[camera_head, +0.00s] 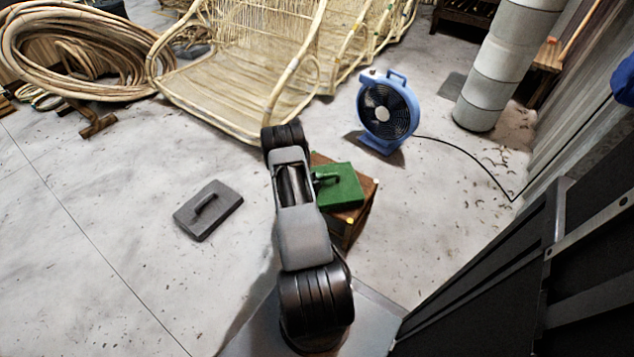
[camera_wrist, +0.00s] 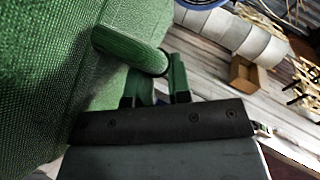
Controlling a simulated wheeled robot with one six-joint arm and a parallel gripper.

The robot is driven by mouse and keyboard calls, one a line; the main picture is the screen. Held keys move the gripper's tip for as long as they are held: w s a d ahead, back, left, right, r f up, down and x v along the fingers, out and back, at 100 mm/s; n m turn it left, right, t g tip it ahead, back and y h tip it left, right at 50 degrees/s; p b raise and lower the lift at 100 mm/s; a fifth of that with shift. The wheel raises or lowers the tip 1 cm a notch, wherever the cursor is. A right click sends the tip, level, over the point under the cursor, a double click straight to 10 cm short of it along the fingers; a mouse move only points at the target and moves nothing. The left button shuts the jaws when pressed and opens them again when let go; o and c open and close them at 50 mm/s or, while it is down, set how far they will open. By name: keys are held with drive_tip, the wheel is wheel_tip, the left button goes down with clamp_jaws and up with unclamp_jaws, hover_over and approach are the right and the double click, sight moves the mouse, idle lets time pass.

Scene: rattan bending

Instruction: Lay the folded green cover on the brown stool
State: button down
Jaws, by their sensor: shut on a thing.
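The green cover (camera_head: 345,190) is a flat green slab with a bar handle, just right of my arm in the head view. It appears over the top of the brown stool (camera_head: 366,212); I cannot tell whether it touches the stool or is held above it. In the wrist view the woven green cover (camera_wrist: 45,75) fills the left side. My gripper (camera_wrist: 160,80) is shut on the cover's handle (camera_wrist: 128,48). In the head view my arm hides most of the gripper and the stool's left part.
A grey slab with a handle (camera_head: 208,210) lies on the floor at left. A blue fan (camera_head: 387,110) stands behind the stool, its cable running right. Rattan frames (camera_head: 240,75) and coils (camera_head: 75,50) fill the back left. A grey column (camera_head: 505,65) stands at back right.

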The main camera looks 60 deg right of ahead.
idle(0.3)
drive_tip(key=shift+f, duration=0.2)
drive_tip(key=c, duration=1.1)
unclamp_jaws()
drive_tip(key=shift+o, duration=0.2)
drive_tip(key=shift+r, duration=0.1)
